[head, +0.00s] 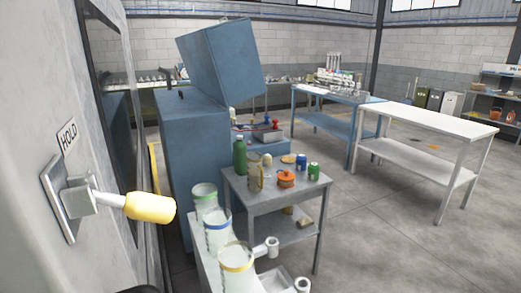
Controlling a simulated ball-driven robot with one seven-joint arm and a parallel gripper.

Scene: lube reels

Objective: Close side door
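A large grey machine wall (50,110) fills the left edge, very close. Beyond the lever is a tall dark-framed opening or panel (117,110) in the machine's side. I cannot tell for sure whether this is the side door, nor how far open it stands. My gripper is not in view.
A blue cabinet (190,150) with a tilted blue box (222,62) stands behind. A grey cart (275,197) holds bottles and cans. Several lidded clear containers (217,235) stand low in front. A white table (430,118) stands right; floor (400,240) is clear there.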

